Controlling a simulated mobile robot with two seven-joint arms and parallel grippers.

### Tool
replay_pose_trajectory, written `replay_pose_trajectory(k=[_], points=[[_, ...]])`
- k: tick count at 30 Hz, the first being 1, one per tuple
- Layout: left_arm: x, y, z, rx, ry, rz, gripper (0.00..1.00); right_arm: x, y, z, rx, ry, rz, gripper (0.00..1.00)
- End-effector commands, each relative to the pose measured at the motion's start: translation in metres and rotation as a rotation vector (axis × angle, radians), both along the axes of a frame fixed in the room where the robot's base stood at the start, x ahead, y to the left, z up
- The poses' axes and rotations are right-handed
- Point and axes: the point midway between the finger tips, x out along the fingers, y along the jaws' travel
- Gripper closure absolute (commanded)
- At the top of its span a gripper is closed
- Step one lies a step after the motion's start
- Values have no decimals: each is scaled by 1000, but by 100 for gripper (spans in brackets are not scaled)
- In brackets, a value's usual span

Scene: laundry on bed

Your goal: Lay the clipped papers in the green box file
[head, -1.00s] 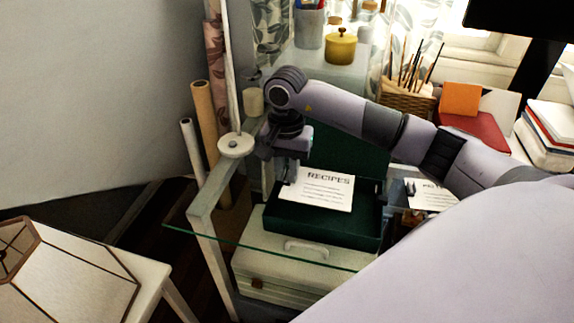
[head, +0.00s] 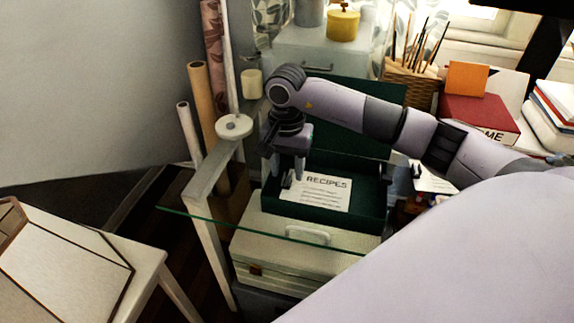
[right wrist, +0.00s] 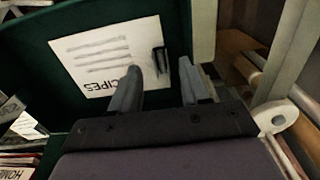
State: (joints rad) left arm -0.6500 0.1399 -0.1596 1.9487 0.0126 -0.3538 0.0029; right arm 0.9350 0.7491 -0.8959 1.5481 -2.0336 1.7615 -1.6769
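The clipped papers (head: 318,192), a white sheet headed "RECIPES", lie inside the green box file (head: 377,208), whose lid stands open behind. In the right wrist view the papers (right wrist: 110,55) carry a black clip (right wrist: 158,61) at one edge. My right gripper (head: 287,175) points down over the papers' left, clip end. In the right wrist view its two fingers (right wrist: 158,92) are spread, with the clip showing in the gap between and beyond them and nothing held. My left gripper is out of view.
The box file sits on a glass-topped desk (head: 190,215) with a pale post at its left corner. Another white sheet (head: 433,180) lies right of the box, partly behind my arm. A brush basket (head: 410,88) and a red box (head: 478,115) stand behind.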

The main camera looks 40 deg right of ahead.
Motion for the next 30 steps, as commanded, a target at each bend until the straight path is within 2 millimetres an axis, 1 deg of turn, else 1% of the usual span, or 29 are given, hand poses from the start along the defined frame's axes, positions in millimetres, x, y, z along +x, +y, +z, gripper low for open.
replay_pose_trajectory(k=[8, 11, 18, 21, 25, 30], points=[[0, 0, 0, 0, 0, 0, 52, 1, 1, 1, 3, -3, 1, 50], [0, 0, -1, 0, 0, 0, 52, 1, 1, 10, 2, -6, 1, 50], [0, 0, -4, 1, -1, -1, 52, 2, 1, 49, 2, -8, 1, 50], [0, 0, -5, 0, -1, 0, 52, 2, 1, 62, 2, -5, 0, 50], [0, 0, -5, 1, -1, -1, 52, 1, 1, 70, 0, -4, 0, 50], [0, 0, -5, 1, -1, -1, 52, 1, 0, 72, 1, -2, 0, 50]])
